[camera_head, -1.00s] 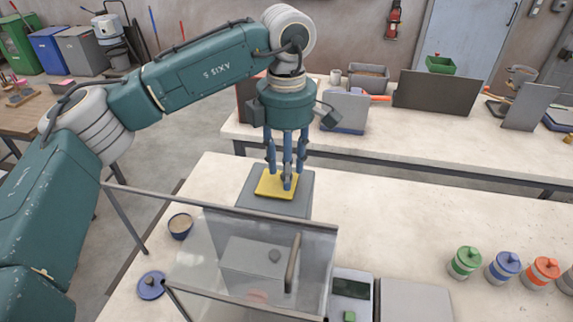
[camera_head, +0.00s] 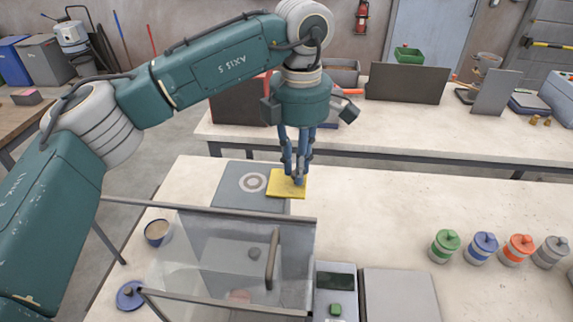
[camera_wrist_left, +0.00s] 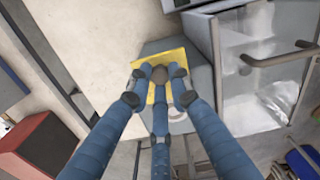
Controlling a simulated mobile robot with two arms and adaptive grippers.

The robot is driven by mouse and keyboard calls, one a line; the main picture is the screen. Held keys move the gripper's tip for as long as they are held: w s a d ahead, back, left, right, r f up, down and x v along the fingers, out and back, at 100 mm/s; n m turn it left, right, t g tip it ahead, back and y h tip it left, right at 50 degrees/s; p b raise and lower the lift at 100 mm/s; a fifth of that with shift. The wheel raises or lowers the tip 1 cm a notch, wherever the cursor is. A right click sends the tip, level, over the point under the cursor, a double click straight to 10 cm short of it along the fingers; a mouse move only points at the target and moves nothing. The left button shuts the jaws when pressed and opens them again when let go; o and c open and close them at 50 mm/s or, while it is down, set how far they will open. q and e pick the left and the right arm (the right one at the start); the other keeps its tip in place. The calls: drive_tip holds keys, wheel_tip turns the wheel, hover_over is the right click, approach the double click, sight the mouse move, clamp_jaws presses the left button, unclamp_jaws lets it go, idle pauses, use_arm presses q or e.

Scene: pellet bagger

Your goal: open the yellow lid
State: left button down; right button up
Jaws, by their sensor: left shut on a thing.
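The yellow lid (camera_head: 279,186) is a flat square plate at the right side of the grey box top (camera_head: 230,196). A round ringed opening (camera_head: 253,183) shows on the box top to the left of the lid. My left gripper (camera_head: 297,179) points down from above with its fingers on the lid. In the left wrist view, the three blue fingers (camera_wrist_left: 160,78) are closed around a small brown knob (camera_wrist_left: 160,73) on the yellow lid (camera_wrist_left: 174,58). Whether the lid touches the box top is hard to tell. My right gripper is not in view.
A clear-walled enclosure with a brown handle (camera_head: 273,260) stands just in front of the box. Several coloured jars (camera_head: 483,247) stand at right. The table right of the lid is clear.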

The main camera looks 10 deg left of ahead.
use_arm(q)
drive_tip(key=c, duration=1.6)
unclamp_jaws()
drive_tip(key=shift+r, duration=0.1)
wheel_tip(320, 180, up, 12)
drive_tip(key=shift+r, duration=0.1)
